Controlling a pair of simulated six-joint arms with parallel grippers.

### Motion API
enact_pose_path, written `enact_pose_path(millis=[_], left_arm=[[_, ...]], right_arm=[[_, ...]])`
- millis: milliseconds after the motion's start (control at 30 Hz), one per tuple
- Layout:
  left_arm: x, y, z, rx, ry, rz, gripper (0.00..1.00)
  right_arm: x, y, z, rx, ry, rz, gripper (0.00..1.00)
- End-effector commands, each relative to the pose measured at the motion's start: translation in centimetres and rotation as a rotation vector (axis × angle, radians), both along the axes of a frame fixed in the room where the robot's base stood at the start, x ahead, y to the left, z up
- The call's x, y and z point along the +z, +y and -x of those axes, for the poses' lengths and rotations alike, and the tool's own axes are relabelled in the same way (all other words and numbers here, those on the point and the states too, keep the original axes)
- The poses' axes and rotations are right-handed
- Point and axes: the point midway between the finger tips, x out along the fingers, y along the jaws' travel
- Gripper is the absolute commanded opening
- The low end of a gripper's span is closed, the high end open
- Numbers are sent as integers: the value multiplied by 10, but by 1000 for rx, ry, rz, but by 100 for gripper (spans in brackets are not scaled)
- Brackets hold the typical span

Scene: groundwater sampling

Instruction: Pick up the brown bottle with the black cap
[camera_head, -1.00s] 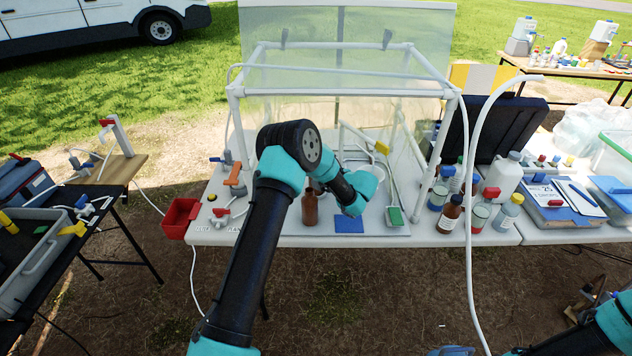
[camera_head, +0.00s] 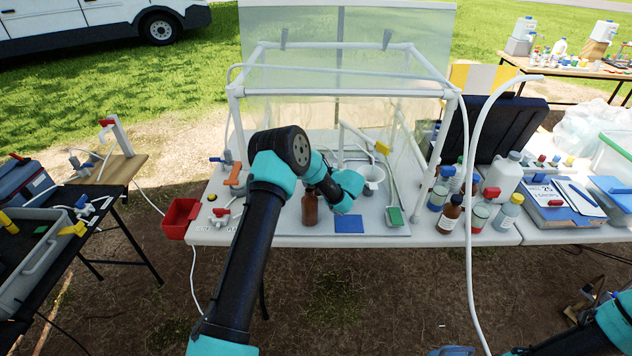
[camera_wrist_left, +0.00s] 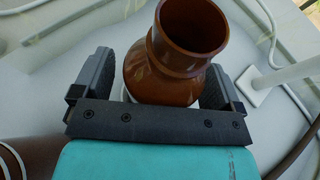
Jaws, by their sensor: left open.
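An uncapped brown bottle (camera_head: 310,208) stands near the front of the white table, inside the framed enclosure. In the left wrist view the same bottle (camera_wrist_left: 178,70) shows its open mouth and shoulder between the two fingers of my left gripper (camera_wrist_left: 158,88). The gripper is open, with one finger on each side; contact is not clear. In the head view my wrist partly hides the bottle's top. Another brown bottle, with a black cap (camera_head: 449,214) and a white label, stands upright to the right, outside the enclosure. My right gripper is not visible.
A blue square (camera_head: 349,226) and a white cup (camera_head: 373,175) are right of the uncapped bottle. The white pipe frame (camera_head: 340,94) surrounds the area. Several bottles crowd the black-capped one, with a curved white tube (camera_head: 469,150) nearby. A red bin (camera_head: 180,218) hangs left.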

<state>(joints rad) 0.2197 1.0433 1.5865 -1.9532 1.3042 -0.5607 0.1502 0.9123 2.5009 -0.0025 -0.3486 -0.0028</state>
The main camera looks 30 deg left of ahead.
Motion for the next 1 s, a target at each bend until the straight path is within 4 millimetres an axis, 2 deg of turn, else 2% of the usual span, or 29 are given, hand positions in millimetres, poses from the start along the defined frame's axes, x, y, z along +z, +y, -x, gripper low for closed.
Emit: enact_pose_path(millis=[133, 800, 1000], left_arm=[[0, 0, 0, 0, 0, 0, 90], [0, 0, 0, 0, 0, 0, 26], [1, 0, 0, 0, -1, -1, 26]], right_arm=[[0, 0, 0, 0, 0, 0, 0], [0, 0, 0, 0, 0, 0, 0], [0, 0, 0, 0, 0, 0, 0]])
